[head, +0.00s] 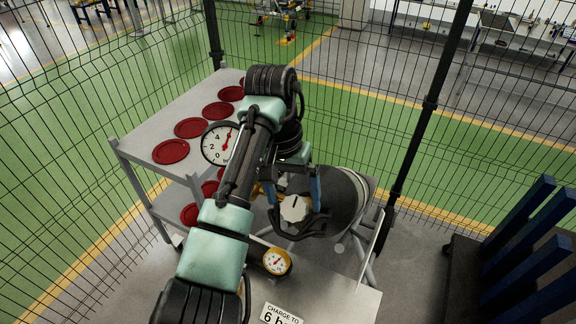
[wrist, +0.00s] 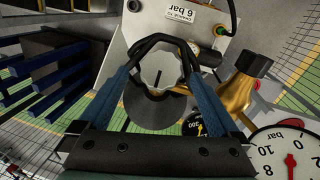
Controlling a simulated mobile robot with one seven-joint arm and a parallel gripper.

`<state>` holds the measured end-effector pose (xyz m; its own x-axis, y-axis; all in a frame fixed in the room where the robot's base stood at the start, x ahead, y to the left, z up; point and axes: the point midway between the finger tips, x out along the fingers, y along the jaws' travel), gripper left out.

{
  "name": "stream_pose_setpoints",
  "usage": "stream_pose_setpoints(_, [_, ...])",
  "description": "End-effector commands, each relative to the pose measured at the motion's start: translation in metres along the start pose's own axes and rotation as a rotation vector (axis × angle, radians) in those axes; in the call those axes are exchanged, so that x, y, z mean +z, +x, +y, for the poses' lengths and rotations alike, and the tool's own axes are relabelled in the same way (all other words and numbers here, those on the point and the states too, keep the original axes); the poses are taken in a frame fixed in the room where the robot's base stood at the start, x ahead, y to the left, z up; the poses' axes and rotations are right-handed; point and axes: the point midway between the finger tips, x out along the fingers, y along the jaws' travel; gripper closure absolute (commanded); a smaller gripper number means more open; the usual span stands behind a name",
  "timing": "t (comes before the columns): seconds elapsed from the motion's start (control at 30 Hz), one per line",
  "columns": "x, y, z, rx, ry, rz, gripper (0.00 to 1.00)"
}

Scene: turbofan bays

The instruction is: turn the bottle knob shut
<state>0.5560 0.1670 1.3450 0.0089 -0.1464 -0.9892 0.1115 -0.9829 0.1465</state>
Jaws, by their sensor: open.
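The bottle knob (head: 295,208) is pale and scalloped with a dark pointer line. It also shows in the wrist view (wrist: 158,76), above a dark round part. My gripper (head: 298,225) has its blue fingers spread, one on each side of the knob. In the wrist view the dark fingertips of my gripper (wrist: 162,58) curve around the knob; I cannot tell whether they touch it. The dark grey bottle (head: 346,200) lies behind the knob, partly hidden by my gripper.
A large white gauge (head: 218,143) and a small yellow-rimmed gauge (head: 276,262) are near my arm. A brass fitting (wrist: 240,92) is right of the knob. A shelf (head: 150,130) holds several red discs. A "CHARGE TO 6 bar" label (head: 280,314), wire fence and blue rack (head: 520,240) surround.

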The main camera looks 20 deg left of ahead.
Motion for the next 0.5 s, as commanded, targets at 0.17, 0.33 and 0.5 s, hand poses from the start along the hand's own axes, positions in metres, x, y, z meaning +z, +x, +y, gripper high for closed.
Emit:
stream_pose_setpoints(0.17, [0.0,-0.024,-0.003,-0.006,-0.002,0.002,0.02])
stream_pose_setpoints(0.33, [0.001,-0.046,-0.002,-0.005,-0.003,-0.001,0.02])
stream_pose_setpoints(0.5, [0.001,-0.059,-0.001,-0.003,-0.002,-0.003,0.02])
